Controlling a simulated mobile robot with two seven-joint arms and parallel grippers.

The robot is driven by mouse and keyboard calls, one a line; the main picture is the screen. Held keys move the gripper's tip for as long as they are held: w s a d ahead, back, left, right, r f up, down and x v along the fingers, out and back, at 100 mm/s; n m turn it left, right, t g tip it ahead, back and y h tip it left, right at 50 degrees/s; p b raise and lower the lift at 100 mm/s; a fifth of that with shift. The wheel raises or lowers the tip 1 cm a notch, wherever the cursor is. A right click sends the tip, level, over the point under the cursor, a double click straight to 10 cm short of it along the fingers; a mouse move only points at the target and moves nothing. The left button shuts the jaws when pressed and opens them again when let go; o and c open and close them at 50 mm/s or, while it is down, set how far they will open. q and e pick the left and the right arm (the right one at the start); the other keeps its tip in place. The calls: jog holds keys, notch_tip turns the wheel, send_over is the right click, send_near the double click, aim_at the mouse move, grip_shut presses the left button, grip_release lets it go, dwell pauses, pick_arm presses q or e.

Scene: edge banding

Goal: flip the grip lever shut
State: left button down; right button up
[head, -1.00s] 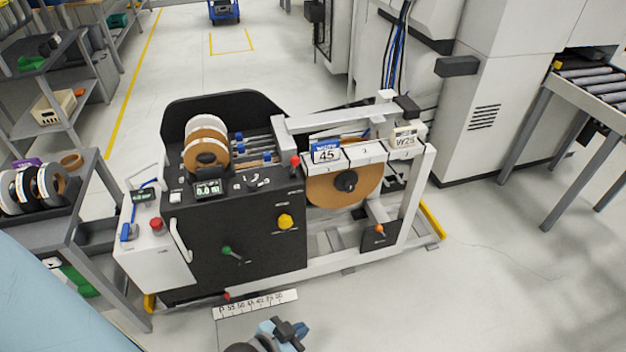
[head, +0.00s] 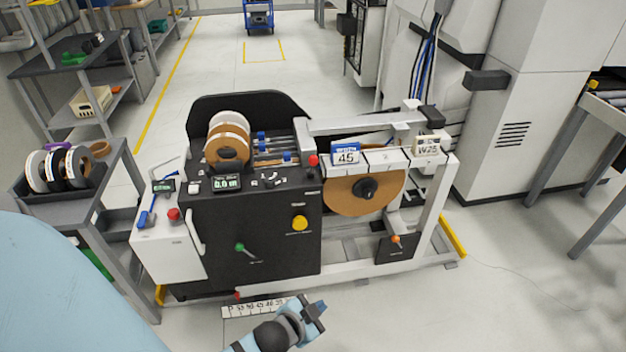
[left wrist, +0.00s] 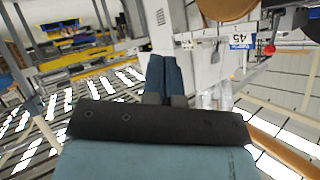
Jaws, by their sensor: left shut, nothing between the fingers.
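The edge-banding machine (head: 255,235) stands in the middle of the head view. Its black front has a green-knobbed lever (head: 239,247). An orange-knobbed lever (head: 396,239) sits on a small black box low at the right, and a red knob (head: 312,160) stands on the top edge. Their labels are too small to read, so I cannot tell which is the grip lever. My left gripper (head: 315,309) is at the bottom of the head view, in front of the machine and apart from all levers. Its fingers are together and empty in the left wrist view (left wrist: 166,75).
A brown tape reel (head: 365,190) hangs beneath the number plates, including a "45" sign (head: 345,155). A scale strip (head: 255,307) lies at the machine's foot. A cart with reels (head: 35,205) stands at the left. Floor is clear at the front right (head: 500,310).

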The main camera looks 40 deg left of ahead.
pick_arm(q)
jog(key=w+a+f+m+t+y+b, duration=0.1)
jog(key=w+a+m+y+b, duration=0.15)
jog(key=w+a+b, duration=0.45)
jog(key=w+a+f+m+t+y+b, duration=0.1)
jog(key=w+a+f+t+y+b, duration=0.25)
jog(key=w, duration=0.55)
jog(key=w+a+r+m+y+b, duration=0.2)
jog(key=w+a+r+y+b, duration=0.2)
jog(key=w+a+r+y, duration=0.2)
notch_tip(320, 180, up, 2)
jog(key=shift+w+a+y+b, duration=0.2)
jog(key=shift+a+y+b, duration=0.2)
jog(key=shift+a, duration=0.85)
pick_arm(e)
notch_tip(320, 180, down, 13)
jog(key=w+a, duration=0.1)
jog(key=shift+a, duration=0.15)
